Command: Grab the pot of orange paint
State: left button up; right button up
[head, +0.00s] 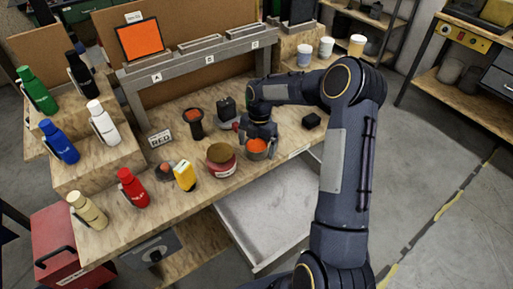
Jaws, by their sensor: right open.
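The pot of orange paint (257,147) is a small open grey pot with orange paint showing at its top. It stands on the wooden workbench (285,146), near the front edge, in the head view. My right gripper (259,150) is over the pot, pointing down, with its fingers at the pot's sides. It is open; whether the fingers touch the pot cannot be told. My arm and gripper hide the pot's back. My left gripper is out of view.
A red pot with a brown top (221,161) stands just left, beside a yellow object (184,176). A dark cup (194,121) and a black block (311,121) are nearby. An open drawer (265,217) juts out below. Bottles stand on steps at left.

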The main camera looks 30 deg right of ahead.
jog(key=c, duration=1.4)
jog(key=shift+r, duration=0.1)
jog(key=shift+c, duration=0.6)
jog(key=shift+r, duration=0.1)
